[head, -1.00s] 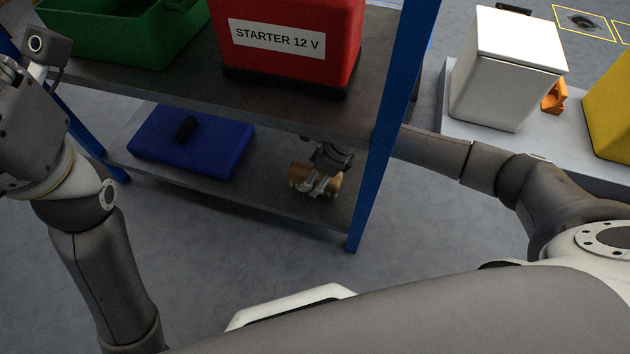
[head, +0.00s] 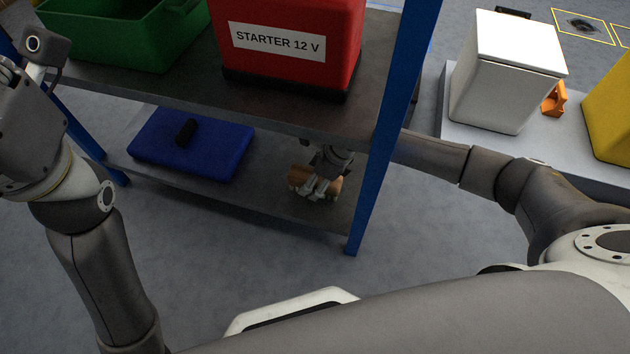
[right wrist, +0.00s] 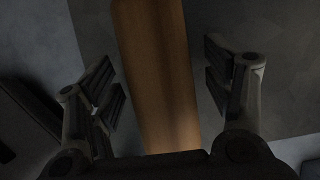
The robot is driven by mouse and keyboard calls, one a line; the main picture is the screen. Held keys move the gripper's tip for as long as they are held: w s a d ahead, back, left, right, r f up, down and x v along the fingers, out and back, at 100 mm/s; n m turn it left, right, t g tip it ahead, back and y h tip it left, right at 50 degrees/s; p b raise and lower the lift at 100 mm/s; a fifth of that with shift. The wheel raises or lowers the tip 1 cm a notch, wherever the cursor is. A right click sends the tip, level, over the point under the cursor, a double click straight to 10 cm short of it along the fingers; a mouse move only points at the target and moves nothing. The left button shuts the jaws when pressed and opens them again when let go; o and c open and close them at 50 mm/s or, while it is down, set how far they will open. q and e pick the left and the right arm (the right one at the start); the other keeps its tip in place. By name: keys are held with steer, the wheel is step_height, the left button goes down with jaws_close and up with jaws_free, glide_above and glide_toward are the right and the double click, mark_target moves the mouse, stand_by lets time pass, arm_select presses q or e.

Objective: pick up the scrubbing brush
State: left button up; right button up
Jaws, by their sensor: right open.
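The scrubbing brush (head: 302,177) lies on the lower shelf, near its right end, with its brown wooden body showing. My right gripper (head: 318,188) is over it, reaching in under the upper shelf. In the right wrist view the brown wooden brush (right wrist: 158,75) runs lengthwise between the two open fingers of my right gripper (right wrist: 165,85). A gap shows on each side of the wood. The bristles are hidden. My left arm is at the left edge of the head view, and its gripper fingers do not show.
The upper shelf (head: 190,95) holds a green crate (head: 125,45) and a red starter box (head: 285,60). A blue case (head: 215,150) lies on the lower shelf. A blue post (head: 385,130) stands beside my right arm. A white bin (head: 505,80) stands at right.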

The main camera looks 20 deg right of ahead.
steer(key=c, duration=1.2)
steer(key=shift+o, duration=0.2)
steer(key=shift+r, duration=0.2)
